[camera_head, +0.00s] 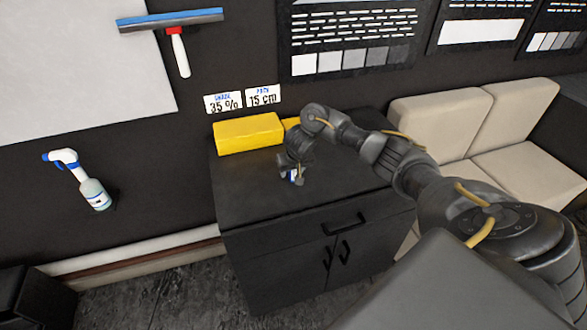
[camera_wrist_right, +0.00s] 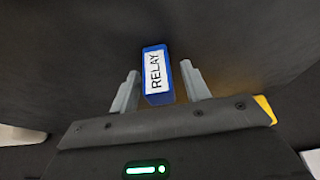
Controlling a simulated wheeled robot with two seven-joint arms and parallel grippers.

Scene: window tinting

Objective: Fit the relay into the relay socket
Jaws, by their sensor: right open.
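The relay (camera_wrist_right: 157,75) is a small blue block with a white label reading RELAY. In the right wrist view it stands between the two grey fingers of my right gripper (camera_wrist_right: 160,92), with a gap visible on each side. The gripper is open around it. In the head view the relay (camera_head: 294,176) shows as a small blue and white spot at the tip of my right gripper (camera_head: 296,179), low over the black cabinet top. I cannot make out a relay socket in either view. My left gripper is not in view.
The black cabinet (camera_head: 240,190) has bare top to the left and front of the gripper. A yellow box (camera_head: 248,134) lies at its back edge, with more yellow behind my arm. A beige sofa (camera_head: 440,115) stands to the right. A spray bottle (camera_head: 92,192) and squeegee (camera_head: 178,50) are on the wall.

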